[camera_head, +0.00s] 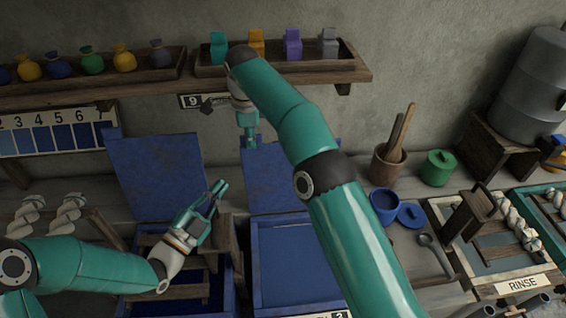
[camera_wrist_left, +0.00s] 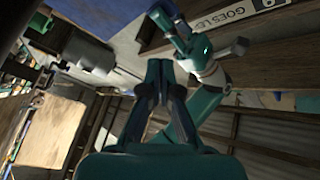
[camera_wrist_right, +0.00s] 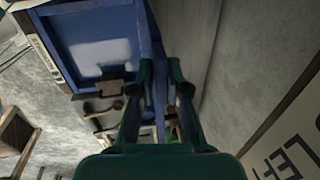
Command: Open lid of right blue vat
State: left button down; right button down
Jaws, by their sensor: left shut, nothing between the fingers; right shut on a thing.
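The right blue vat (camera_head: 298,268) stands open in the head view, with a flat blue surface inside its frame. Its blue lid (camera_head: 272,182) is raised and leans up at the vat's back, partly hidden by my right arm. My right gripper (camera_head: 249,143) is shut on the lid's upper edge. In the right wrist view, the fingers (camera_wrist_right: 160,72) close beside the blue lid edge, with the vat's frame (camera_wrist_right: 62,48) beyond. My left gripper (camera_head: 219,190) is shut and empty, between the two lids; its closed fingertips show in the left wrist view (camera_wrist_left: 160,68).
The left vat's blue lid (camera_head: 155,175) is also raised. A shelf (camera_head: 130,88) with coloured pouches and blocks runs along the wall above my right gripper. A blue pot (camera_head: 385,205), a green pot (camera_head: 438,168) and a rinse tray (camera_head: 490,265) stand to the right.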

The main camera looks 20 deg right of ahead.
pick_arm(q)
jog(key=s+d+r+m+g+h, duration=0.2)
jog(key=s+r+m+g+h, duration=0.2)
jog(key=s+m+g, duration=0.15)
jog(key=s+d+r+m+g+h, duration=0.3)
jog(key=s+r+m+g+h, duration=0.15)
jog(key=s+g, duration=0.2)
pick_arm(e)
jog(key=shift+d, duration=0.1)
jog(key=shift+w, duration=0.1)
pick_arm(q)
jog(key=t+y, duration=0.8)
send_near(282, 163)
jog(key=s+r, duration=0.3)
jog(key=s, duration=0.3)
jog(key=w+d, duration=0.8)
jog(key=shift+w, duration=0.1)
